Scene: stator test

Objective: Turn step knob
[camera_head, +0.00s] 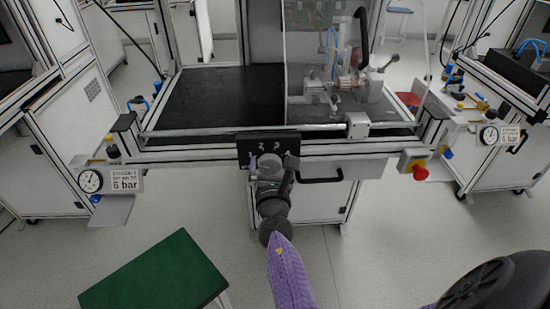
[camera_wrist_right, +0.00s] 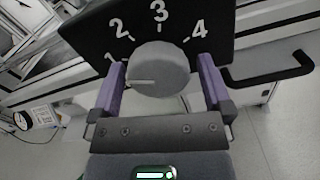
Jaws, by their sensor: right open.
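The step knob (camera_wrist_right: 158,70) is a round grey dial on a black panel (camera_wrist_right: 85,32) marked 1, 2, 3 and 4. Its pale pointer line points left, just below the 1. My right gripper (camera_wrist_right: 162,66) is open, with one purple-sided finger on each side of the knob. Whether the fingers touch the knob I cannot tell. In the head view the right gripper (camera_head: 271,163) is at the front of the black panel (camera_head: 262,138) and hides the knob. My left gripper is not in view.
The panel hangs on the front rail of a bench with a black top (camera_head: 215,95). A black handle (camera_head: 321,179) and a red emergency button (camera_head: 420,173) are to the right. A gauge (camera_head: 91,181) is at left. A green-topped stool (camera_head: 155,275) stands at lower left.

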